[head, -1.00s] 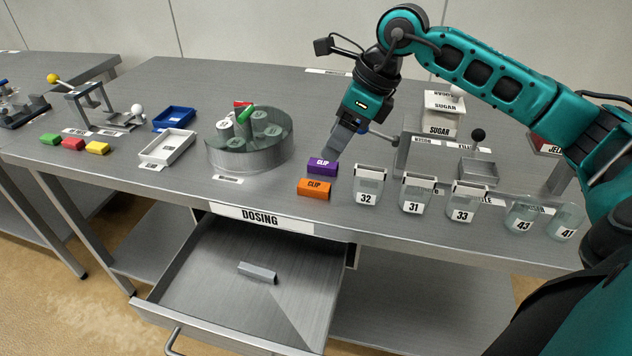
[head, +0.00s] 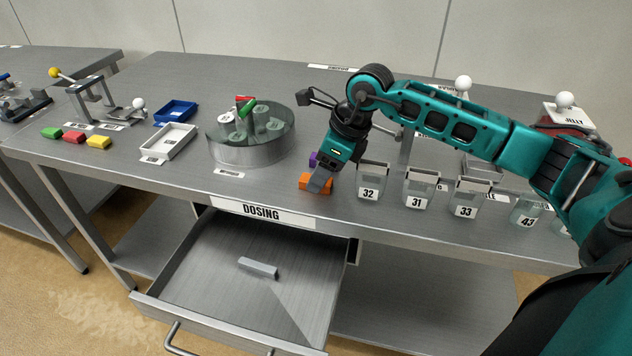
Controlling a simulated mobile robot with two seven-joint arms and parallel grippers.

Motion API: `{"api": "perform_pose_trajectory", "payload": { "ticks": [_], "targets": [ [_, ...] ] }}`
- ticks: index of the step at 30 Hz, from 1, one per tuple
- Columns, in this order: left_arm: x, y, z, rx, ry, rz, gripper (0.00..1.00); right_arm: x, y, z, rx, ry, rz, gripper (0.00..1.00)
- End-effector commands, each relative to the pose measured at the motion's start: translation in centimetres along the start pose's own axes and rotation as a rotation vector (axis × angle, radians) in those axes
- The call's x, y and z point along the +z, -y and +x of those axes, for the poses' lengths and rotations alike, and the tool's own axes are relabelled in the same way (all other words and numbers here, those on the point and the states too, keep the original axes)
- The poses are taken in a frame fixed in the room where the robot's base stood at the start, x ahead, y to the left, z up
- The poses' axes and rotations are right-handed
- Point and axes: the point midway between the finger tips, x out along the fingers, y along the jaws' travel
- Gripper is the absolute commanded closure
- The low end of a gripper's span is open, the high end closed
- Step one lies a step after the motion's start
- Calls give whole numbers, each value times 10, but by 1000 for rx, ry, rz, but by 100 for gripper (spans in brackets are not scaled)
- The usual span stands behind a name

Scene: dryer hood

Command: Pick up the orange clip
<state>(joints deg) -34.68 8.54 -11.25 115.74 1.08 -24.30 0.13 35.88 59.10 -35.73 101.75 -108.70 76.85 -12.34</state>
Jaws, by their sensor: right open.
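The orange clip (head: 307,181) lies on the steel table near its front edge, above the DOSING label. My right gripper (head: 319,184) is over the clip with its fingers pointing down, and it covers the clip's right part and label. The jaws are open; whether the fingers straddle the clip or stand just above it I cannot tell. The purple clip (head: 313,158) is just behind, mostly hidden by the gripper. My left gripper is not in view.
Labelled containers 32 (head: 370,181), 31 (head: 419,188) and 33 (head: 469,196) stand close to the right. A round glass-walled drum (head: 247,153) stands to the left. An open drawer (head: 190,297) juts out below the table edge.

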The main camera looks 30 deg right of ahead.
Motion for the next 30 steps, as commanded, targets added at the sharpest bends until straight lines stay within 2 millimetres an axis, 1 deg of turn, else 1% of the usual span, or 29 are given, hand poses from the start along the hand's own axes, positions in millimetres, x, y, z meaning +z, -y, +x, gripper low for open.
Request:
{"api": "perform_pose_trajectory", "payload": {
  "ticks": [1,3,10,27,28,30],
  "targets": [
    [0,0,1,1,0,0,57,0,-1,8,4,0,1,39],
    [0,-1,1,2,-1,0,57,0,0,14,1,0,0,39],
    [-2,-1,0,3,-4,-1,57,0,0,15,0,0,-1,40],
    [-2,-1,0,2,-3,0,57,0,0,14,0,1,-1,95],
    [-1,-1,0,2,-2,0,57,0,0,14,0,1,-1,98],
    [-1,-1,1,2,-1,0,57,0,0,14,0,1,-1,98]
  ]
}}
